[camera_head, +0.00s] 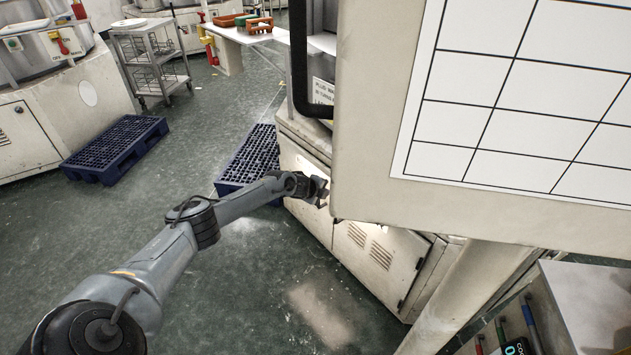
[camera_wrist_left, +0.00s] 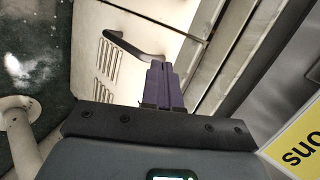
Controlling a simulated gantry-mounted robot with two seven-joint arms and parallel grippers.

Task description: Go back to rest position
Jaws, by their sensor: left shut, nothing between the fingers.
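My left arm reaches in from the lower left of the head view, stretched toward the white machine cabinet (camera_head: 375,250). My left gripper (camera_head: 322,195) is at the cabinet's upper front, small and partly dark against it. In the left wrist view the gripper's fingers (camera_wrist_left: 162,84) are together with nothing between them. A dark curved handle (camera_wrist_left: 130,45) on the cabinet shows just beyond the fingers; I cannot tell whether they touch it. My right gripper is not in view.
A large white panel with a grid sheet (camera_head: 520,100) fills the upper right. Blue pallets (camera_head: 115,148) (camera_head: 250,160) lie on the green floor. A metal cart (camera_head: 150,65) stands at the back left. A grey metal box (camera_head: 590,305) is at lower right. Open floor lies around my left arm.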

